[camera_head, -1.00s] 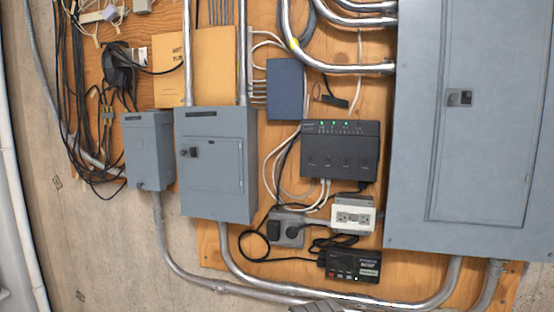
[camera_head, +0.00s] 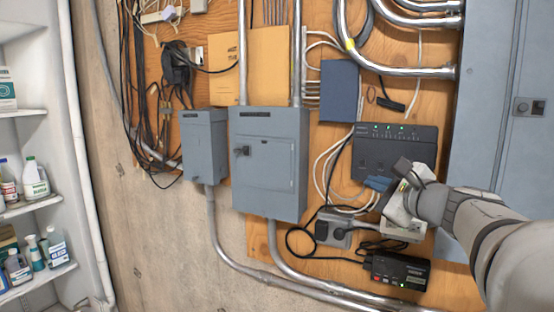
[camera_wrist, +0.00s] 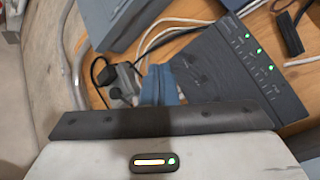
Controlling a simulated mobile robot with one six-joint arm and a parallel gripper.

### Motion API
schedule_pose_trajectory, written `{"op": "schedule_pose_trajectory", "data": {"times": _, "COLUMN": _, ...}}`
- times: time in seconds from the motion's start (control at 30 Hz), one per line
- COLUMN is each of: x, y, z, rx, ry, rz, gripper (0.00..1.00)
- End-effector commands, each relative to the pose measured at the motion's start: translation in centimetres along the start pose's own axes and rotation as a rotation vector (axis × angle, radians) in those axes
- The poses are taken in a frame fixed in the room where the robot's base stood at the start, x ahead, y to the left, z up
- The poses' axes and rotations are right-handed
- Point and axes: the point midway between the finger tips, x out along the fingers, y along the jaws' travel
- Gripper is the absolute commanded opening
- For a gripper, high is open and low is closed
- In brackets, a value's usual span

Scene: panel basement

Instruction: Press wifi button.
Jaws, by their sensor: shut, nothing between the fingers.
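The black router box (camera_head: 396,150) hangs on the plywood panel, with a row of green lights along its upper part. Small dark round buttons sit on its lower face; which one is the wifi button cannot be read. In the wrist view the router (camera_wrist: 237,78) is at the right, tilted, with several lights lit and faint buttons. My gripper (camera_head: 378,183) has blue fingertips, held together and empty, in front of the router's lower edge. In the wrist view the gripper (camera_wrist: 161,83) overlaps the router's left end; contact cannot be told. My arm hides the router's lower right part.
A smaller black device (camera_head: 397,271) with a red button sits below, beside a looped cable. Grey electrical boxes (camera_head: 269,163) and conduits stand left; a large grey panel (camera_head: 495,125) is right. A shelf (camera_head: 35,206) with bottles is far left.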

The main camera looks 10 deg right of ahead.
Motion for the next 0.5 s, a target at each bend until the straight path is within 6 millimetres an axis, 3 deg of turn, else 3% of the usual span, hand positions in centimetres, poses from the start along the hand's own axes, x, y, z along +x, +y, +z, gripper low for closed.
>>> {"op": "schedule_pose_trajectory", "data": {"times": 0.1, "x": -0.16, "y": -0.98, "z": -0.10, "rx": 0.026, "ry": -0.002, "rz": -0.029, "gripper": 0.00}}
{"op": "schedule_pose_trajectory", "data": {"times": 0.5, "x": 0.10, "y": -1.18, "z": -0.27, "rx": 0.025, "ry": -0.002, "rz": -0.028, "gripper": 0.00}}
